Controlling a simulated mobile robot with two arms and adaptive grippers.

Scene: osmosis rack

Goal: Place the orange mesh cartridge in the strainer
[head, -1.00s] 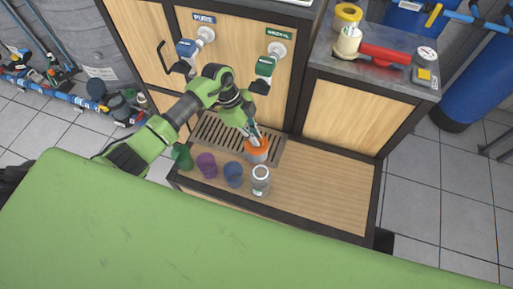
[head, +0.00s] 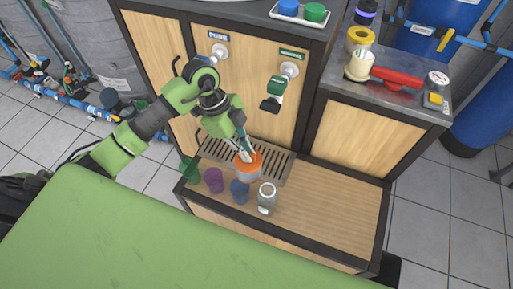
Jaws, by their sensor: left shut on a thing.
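The orange mesh cartridge (head: 248,164) has an orange top and a greyish lower part. My left gripper (head: 243,153) is shut on its top from above. The cartridge is over the front of the slotted drain grate (head: 217,150); whether it touches the grate is unclear. A clear, open-topped jar-like vessel (head: 267,198) stands upright on the wooden counter, in front and to the right of the cartridge. I cannot tell for certain whether this is the strainer. My right gripper is not in view.
A green cup (head: 189,170), a purple cup (head: 213,180) and a blue cup (head: 240,191) stand left of the clear vessel. A green-handled tap (head: 276,90) sticks out above the grate. The wooden counter (head: 335,207) is clear on the right.

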